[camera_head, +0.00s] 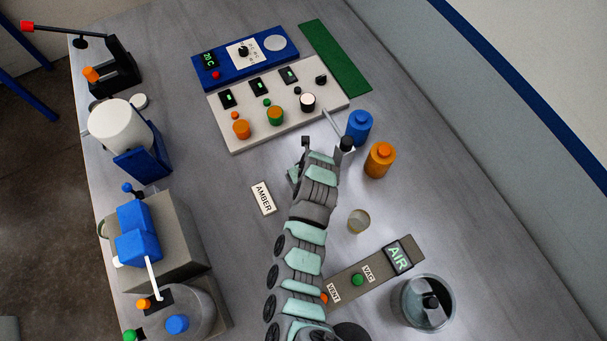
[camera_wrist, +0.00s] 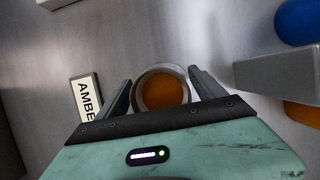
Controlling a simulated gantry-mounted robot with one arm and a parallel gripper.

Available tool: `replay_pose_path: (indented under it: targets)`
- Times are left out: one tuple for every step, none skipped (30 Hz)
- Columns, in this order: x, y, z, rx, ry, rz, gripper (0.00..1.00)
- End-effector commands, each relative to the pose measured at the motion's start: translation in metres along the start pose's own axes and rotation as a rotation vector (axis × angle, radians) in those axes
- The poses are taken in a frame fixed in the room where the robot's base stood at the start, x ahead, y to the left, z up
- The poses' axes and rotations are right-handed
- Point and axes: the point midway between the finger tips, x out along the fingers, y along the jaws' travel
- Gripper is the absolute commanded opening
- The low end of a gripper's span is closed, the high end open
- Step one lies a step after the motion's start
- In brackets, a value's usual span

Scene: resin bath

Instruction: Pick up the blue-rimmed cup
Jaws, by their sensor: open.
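In the wrist view a round cup (camera_wrist: 162,88) with amber-orange contents stands between the fingers of my gripper (camera_wrist: 160,78). Its rim looks pale grey, and I cannot make out a blue rim. The fingers are open on either side of it, and I cannot tell whether they touch it. In the head view my gripper (camera_head: 312,155) is in front of the control panel, and my arm hides this cup. Another small clear cup (camera_head: 358,222) stands to the right of my arm.
An AMBER label (camera_head: 263,198) lies left of my gripper. A grey block with a black knob (camera_head: 346,144), a blue bottle (camera_head: 359,126) and an orange bottle (camera_head: 380,160) stand close on the right. The control panel (camera_head: 325,95) is behind. The far right table is clear.

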Motion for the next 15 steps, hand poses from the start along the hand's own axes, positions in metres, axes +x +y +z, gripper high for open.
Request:
replay_pose_path:
  targets:
    - [0.0,-0.0001,-0.0001,0.0,0.0,0.0,0.79]
    - [0.0,-0.0001,0.0,0.0,0.0,0.0,0.77]
    - [-0.0001,-0.0001,0.0,0.0,0.0,0.0,0.74]
    - [-0.0001,-0.0001,-0.0001,0.0,0.0,0.0,0.72]
    - [-0.0001,-0.0001,-0.0001,0.0,0.0,0.0,0.69]
    - [-0.0002,-0.0001,-0.0001,0.0,0.0,0.0,0.66]
    - [-0.0002,-0.0001,0.0,0.0,0.0,0.0,0.63]
    - [-0.0002,-0.0001,0.0,0.0,0.0,0.0,0.61]
    - [-0.0002,-0.0001,0.0,0.0,0.0,0.0,0.58]
    - [-0.0003,-0.0002,0.0,0.0,0.0,0.0,0.55]
    - [-0.0002,-0.0001,-0.0001,0.0,0.0,0.0,0.53]
    - [-0.0002,0.0,-0.0001,0.0,0.0,0.0,0.49]
    - [-0.0003,-0.0001,0.0,0.0,0.0,0.0,0.47]
    - [-0.0003,-0.0002,-0.0001,0.0,0.0,0.0,0.45]
    - [-0.0002,-0.0001,-0.0001,0.0,0.0,0.0,0.41]
